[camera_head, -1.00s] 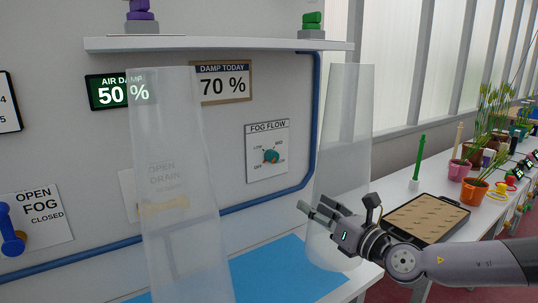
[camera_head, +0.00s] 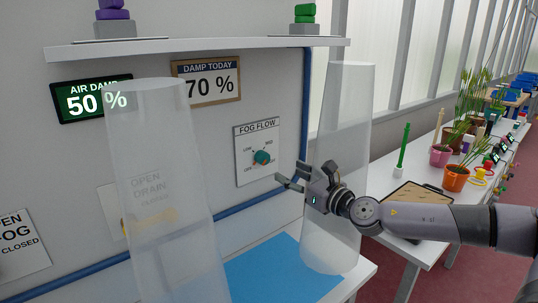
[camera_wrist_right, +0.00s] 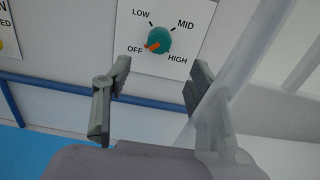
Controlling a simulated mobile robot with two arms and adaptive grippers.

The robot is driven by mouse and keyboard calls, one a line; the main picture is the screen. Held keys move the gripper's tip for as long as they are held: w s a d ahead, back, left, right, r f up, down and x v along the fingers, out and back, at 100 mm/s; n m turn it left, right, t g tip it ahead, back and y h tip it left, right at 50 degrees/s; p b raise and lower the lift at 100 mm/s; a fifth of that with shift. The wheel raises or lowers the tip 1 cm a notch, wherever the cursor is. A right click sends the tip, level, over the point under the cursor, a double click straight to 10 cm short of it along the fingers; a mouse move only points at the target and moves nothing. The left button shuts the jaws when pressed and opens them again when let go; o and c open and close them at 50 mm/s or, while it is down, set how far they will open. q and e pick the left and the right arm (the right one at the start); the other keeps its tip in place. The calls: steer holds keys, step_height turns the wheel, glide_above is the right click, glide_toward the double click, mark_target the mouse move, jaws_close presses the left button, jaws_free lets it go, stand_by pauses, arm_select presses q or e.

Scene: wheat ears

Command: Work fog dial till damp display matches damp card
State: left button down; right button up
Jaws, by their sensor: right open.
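The fog dial (camera_head: 262,158) is a teal knob on the white FOG FLOW plate (camera_head: 243,141) on the wall. In the right wrist view the dial (camera_wrist_right: 158,40) has an orange pointer turned towards OFF. The green damp display (camera_head: 92,99) reads 50 %, partly behind a translucent tube. My right gripper (camera_head: 289,181) is open and empty, just below and right of the dial. In the right wrist view its fingers (camera_wrist_right: 159,75) are apart, with the dial beyond them. My left gripper is out of view.
Two translucent tubes stand here, one at left (camera_head: 165,215) and one at right (camera_head: 335,180), close to my right gripper. A blue mat (camera_head: 275,275) lies below the dial. A shelf (camera_head: 200,46) runs above. Potted plants line the bench at right.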

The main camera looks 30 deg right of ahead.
mark_target(266, 160)
steer(key=w+p, duration=0.1)
steer(key=w, duration=0.2)
steer(key=w+p, duration=0.1)
steer(key=w, duration=0.2)
steer(key=w+p, duration=0.2)
steer(key=shift+w+a+r, duration=0.1)
steer(key=shift+w+a, duration=0.3)
steer(key=shift+w, duration=0.55)
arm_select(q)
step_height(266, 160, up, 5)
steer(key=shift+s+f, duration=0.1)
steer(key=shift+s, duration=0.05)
arm_select(e)
steer(key=shift+c, duration=0.8)
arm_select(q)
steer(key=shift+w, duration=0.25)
arm_select(e)
steer(key=c, duration=1)
